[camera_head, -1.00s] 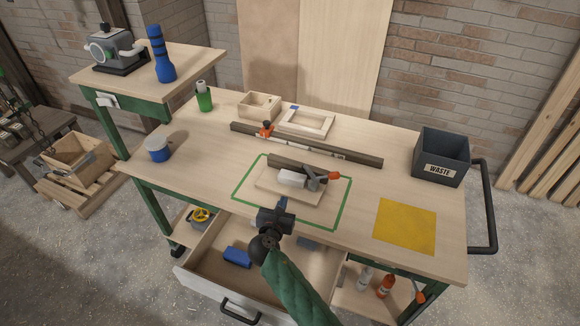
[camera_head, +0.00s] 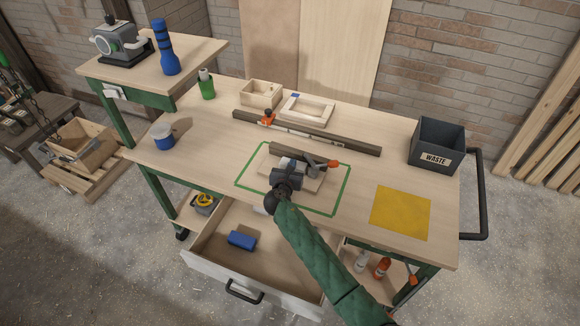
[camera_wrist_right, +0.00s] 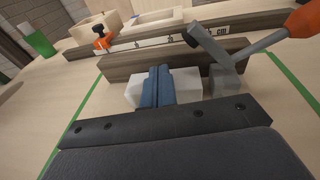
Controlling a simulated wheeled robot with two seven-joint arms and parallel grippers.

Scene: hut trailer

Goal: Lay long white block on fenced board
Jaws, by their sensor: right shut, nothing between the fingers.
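The fenced board (camera_head: 263,171) lies on the bench inside a green outline, with a dark wooden fence (camera_wrist_right: 130,64) along its far side. The long white block (camera_wrist_right: 187,83) lies on the board along the fence; the right wrist view shows its two ends. My right gripper (camera_head: 288,168) is over the board and hides the block in the head view. Its blue fingers (camera_wrist_right: 158,78) are shut and empty, in front of the block's middle; whether they touch it I cannot tell. My left gripper is not in view.
A toggle clamp with an orange handle (camera_head: 333,162) stands at the board's right. A ruler rail (camera_head: 340,148) lies behind the board. A yellow square (camera_head: 400,213) and waste bin (camera_head: 437,146) are to the right. An open drawer (camera_head: 215,238) juts out in front.

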